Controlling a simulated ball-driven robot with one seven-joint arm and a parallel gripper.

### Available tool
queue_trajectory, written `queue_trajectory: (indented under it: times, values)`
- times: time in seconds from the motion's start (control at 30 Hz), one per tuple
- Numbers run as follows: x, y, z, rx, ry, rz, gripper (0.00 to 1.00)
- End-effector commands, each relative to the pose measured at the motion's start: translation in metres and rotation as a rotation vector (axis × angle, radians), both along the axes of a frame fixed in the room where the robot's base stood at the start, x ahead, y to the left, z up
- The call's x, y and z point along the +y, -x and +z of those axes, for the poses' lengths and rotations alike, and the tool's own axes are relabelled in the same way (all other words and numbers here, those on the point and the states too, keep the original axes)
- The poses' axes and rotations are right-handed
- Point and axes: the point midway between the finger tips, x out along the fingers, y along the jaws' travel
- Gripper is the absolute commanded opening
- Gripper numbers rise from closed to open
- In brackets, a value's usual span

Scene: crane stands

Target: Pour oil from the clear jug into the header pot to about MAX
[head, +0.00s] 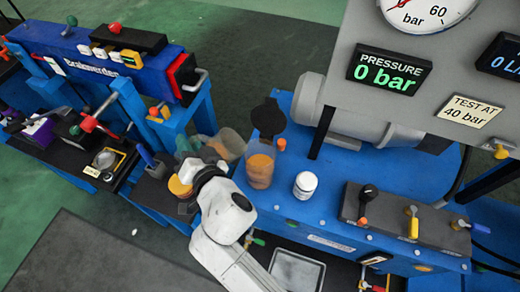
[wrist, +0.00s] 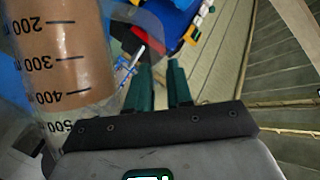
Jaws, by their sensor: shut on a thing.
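My gripper (wrist: 163,75) has its green fingers close together beside the clear jug and is shut on it; the contact itself is hard to see. The clear jug (wrist: 75,55) fills the left of the wrist view. It holds amber oil, with its surface between the 400 and 500 marks. In the head view my gripper (head: 187,148) is left of the header pot, and amber oil in the jug (head: 179,187) shows partly behind my wrist.
A clear cup-like shape (head: 230,143) shows between my gripper and the pot; I cannot tell if it is separate. A white capped tub (head: 305,185) stands right of the pot. The gauge panel (head: 430,90) rises at right. A blue Brakwerder stand (head: 110,65) is at left.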

Motion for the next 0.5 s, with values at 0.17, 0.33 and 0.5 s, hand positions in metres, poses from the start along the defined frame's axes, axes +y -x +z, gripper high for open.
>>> queue_trajectory:
  times: [0.17,0.33,0.5]
  values:
    - [-0.0006,-0.0002,0.005,0.0,-0.022,0.001,0.0]
    - [-0.0015,-0.0003,0.0073,0.003,-0.04,0.001,0.0]
    - [-0.0026,-0.0005,0.0099,0.008,-0.06,0.001,0.0]
